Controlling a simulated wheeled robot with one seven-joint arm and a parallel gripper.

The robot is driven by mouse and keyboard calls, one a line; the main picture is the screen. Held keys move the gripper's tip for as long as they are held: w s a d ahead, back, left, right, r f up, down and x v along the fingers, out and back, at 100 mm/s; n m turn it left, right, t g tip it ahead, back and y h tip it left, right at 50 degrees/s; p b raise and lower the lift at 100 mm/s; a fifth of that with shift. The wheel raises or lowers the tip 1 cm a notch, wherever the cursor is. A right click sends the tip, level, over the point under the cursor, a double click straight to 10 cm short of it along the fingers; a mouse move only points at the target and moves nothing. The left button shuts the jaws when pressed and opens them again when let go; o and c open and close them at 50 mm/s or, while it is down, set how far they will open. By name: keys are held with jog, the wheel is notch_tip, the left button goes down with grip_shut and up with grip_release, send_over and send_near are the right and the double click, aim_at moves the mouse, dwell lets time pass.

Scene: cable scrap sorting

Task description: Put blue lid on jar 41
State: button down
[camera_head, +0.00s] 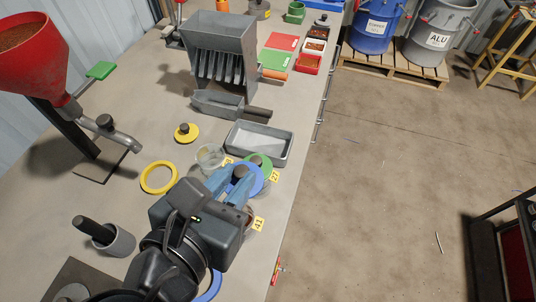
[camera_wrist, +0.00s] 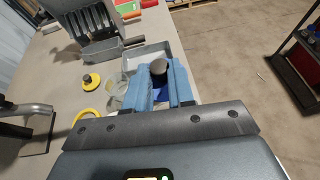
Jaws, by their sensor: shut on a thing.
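The blue lid (camera_head: 258,183), a round disc with a dark knob (camera_head: 241,170), is held between the blue fingers of my gripper (camera_head: 231,181), which is shut on the knob. In the wrist view the knob (camera_wrist: 158,68) shows between the fingertips and a bit of blue lid (camera_wrist: 163,98) below. A jar (camera_head: 249,211) stands close to the lower right of the lid, beside a yellow tag (camera_head: 259,224) too small to read surely; my gripper hides most of it. Whether lid and jar touch cannot be told.
An open glass jar (camera_head: 209,155) and a green lid (camera_head: 266,160) are close by, with a grey tray (camera_head: 282,150) behind. A yellow ring (camera_head: 159,164), a yellow lid (camera_head: 187,136) and a blue ring (camera_head: 213,286) lie on the table. The table's right edge is near.

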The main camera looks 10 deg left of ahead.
jog(key=v, duration=0.2)
jog(key=shift+s+a+r, duration=0.15)
jog(key=shift+a, duration=0.15)
jog(key=shift+s, duration=0.25)
notch_tip(320, 180, down, 9)
jog(key=b, duration=0.4)
dwell(0.5)
jog(key=shift+p, duration=0.7)
dwell(0.9)
jog(key=c, duration=0.9)
grip_release()
